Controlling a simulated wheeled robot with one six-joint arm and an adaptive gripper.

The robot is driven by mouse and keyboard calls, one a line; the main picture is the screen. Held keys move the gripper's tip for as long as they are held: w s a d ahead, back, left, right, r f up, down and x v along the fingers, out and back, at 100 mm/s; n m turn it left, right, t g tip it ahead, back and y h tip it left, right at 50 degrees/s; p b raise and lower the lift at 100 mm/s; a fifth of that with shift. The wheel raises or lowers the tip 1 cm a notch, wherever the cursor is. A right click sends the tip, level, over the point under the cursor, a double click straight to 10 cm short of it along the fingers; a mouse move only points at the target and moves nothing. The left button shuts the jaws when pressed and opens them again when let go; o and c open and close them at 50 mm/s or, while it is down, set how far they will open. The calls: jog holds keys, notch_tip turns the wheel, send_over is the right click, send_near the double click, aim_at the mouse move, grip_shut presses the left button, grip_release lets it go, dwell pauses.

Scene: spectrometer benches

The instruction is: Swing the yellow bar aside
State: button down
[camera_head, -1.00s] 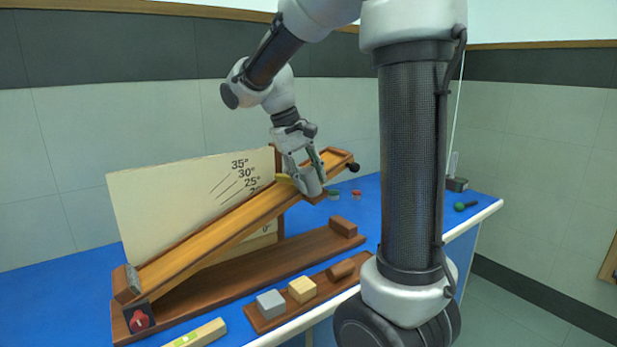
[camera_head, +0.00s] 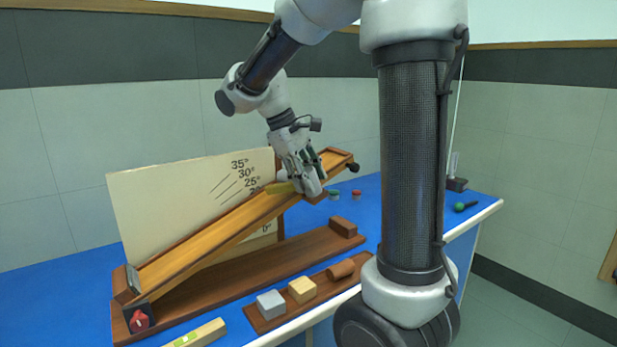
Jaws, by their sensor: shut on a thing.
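The yellow bar (camera_head: 280,188) shows as a short piece on the upper part of the tilted wooden ramp (camera_head: 216,227). My gripper (camera_head: 305,187) is at the ramp's upper part, shut on the yellow bar. The fingers hide the bar's right part. The ramp leans up to the right in front of a cream angle board (camera_head: 165,205) with printed degree marks.
A wooden base (camera_head: 270,262) with an end block (camera_head: 343,227) lies under the ramp. A red knob (camera_head: 139,320) is at its lower left. A level (camera_head: 200,334) lies at the front.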

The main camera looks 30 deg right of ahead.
jog(key=shift+n+h, duration=0.4)
jog(key=shift+n, duration=2.5)
jog(key=shift+n+t, duration=0.5)
jog(key=shift+n, duration=2.4)
jog(key=c, duration=0.9)
grip_release()
jog(key=shift+c, duration=0.2)
jog(key=v, duration=1.2)
jog(key=shift+a, duration=0.2)
